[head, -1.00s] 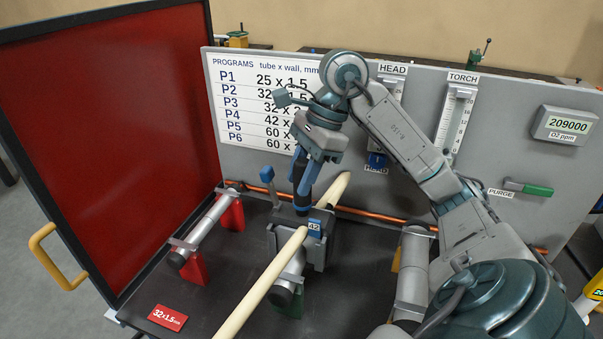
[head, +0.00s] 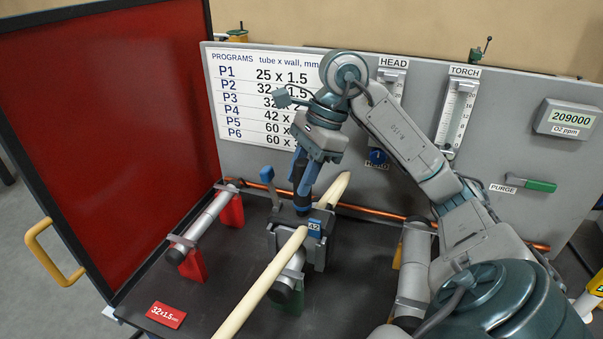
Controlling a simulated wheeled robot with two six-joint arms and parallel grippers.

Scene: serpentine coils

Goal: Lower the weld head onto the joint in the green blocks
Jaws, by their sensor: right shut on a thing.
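The weld head (head: 318,252) is a dark grey clamp-like block with a blue label reading 42. It sits upright over the silver tube (head: 291,277) in the green blocks (head: 292,303). My right gripper (head: 302,190) reaches down from above with blue fingers shut on the weld head's dark top. The head hides the joint, so I cannot tell whether it is fully seated. My left gripper is not in view.
A cream rod (head: 258,288) slants close by the weld head and shows again behind it. Another silver tube (head: 205,222) lies in red blocks (head: 232,209) at left, and one (head: 413,268) at right. A red screen (head: 110,130) and grey panel (head: 480,130) bound the bench.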

